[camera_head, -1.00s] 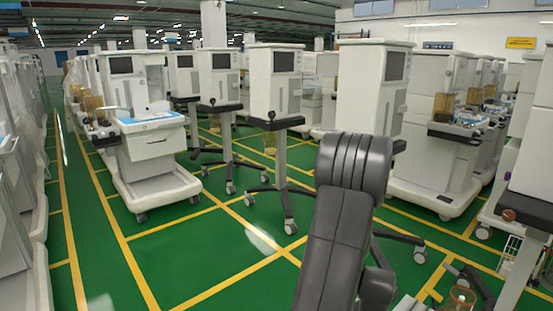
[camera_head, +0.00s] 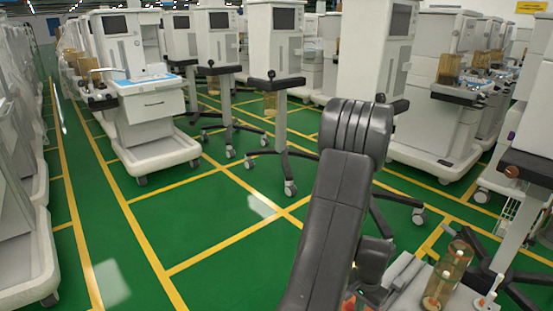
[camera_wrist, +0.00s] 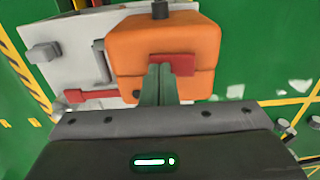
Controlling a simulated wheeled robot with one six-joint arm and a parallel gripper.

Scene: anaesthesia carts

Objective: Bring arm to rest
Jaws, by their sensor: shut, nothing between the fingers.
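My gripper (camera_wrist: 158,84) shows in the wrist view with its two narrow fingers together and nothing between them. It points over an orange block (camera_wrist: 188,40) with red parts, above a pale grey body (camera_wrist: 68,52). I cannot tell whether the fingers touch the block. In the head view my dark grey arm (camera_head: 335,205) rises from the bottom edge to a rounded joint right of centre. My gripper does not show there.
Several white anaesthesia carts stand around, one with a blue-topped work surface (camera_head: 150,82) at left. Green floor (camera_head: 225,215) with yellow lines is open ahead and to the left.

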